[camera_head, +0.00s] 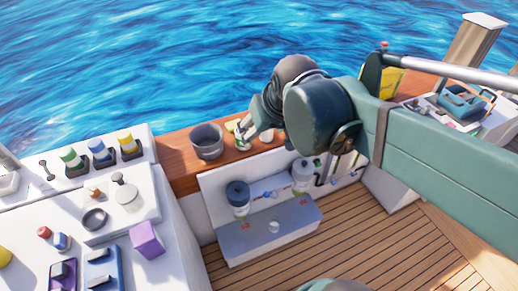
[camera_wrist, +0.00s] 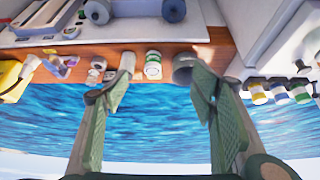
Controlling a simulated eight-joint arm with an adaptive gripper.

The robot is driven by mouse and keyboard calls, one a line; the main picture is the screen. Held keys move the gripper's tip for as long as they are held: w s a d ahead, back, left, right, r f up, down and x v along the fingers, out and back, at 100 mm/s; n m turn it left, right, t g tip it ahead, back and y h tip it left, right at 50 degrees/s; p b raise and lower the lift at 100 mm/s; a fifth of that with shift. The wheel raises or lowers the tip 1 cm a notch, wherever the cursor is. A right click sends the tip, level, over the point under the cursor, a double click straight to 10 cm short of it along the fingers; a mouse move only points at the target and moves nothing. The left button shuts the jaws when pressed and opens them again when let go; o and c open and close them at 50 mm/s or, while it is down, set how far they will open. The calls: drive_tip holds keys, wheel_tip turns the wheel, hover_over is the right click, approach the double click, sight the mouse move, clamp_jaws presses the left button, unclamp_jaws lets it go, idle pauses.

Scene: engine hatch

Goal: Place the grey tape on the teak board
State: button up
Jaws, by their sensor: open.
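A dark grey ring (camera_head: 94,219), which looks like a tape roll, lies flat on the white counter at the left of the head view. The brown wooden ledge (camera_head: 178,160) along the water side looks like the teak board; it also shows in the wrist view (camera_wrist: 222,42). My gripper (camera_head: 245,135) is over this ledge, away from the ring. In the wrist view my gripper (camera_wrist: 162,85) is open, its two fingers wide apart. A white-and-green can (camera_wrist: 153,66) shows between them, with nothing visibly held. The dark ring cannot be made out in the wrist view.
A grey pot (camera_head: 207,141) stands on the ledge, left of my gripper. Several small bottles and a purple box (camera_head: 146,240) crowd the white counter. A grey-topped box (camera_head: 268,232) stands below the ledge. The planked deck (camera_head: 350,245) is mostly open.

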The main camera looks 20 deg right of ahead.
drive_tip(key=s+a+f+t, duration=0.1)
drive_tip(key=s+a+f, duration=0.1)
drive_tip(key=s, duration=0.4)
drive_tip(key=shift+s+a+f, duration=0.15)
drive_tip(key=shift+a+f, duration=0.15)
drive_tip(key=shift+a, duration=0.1)
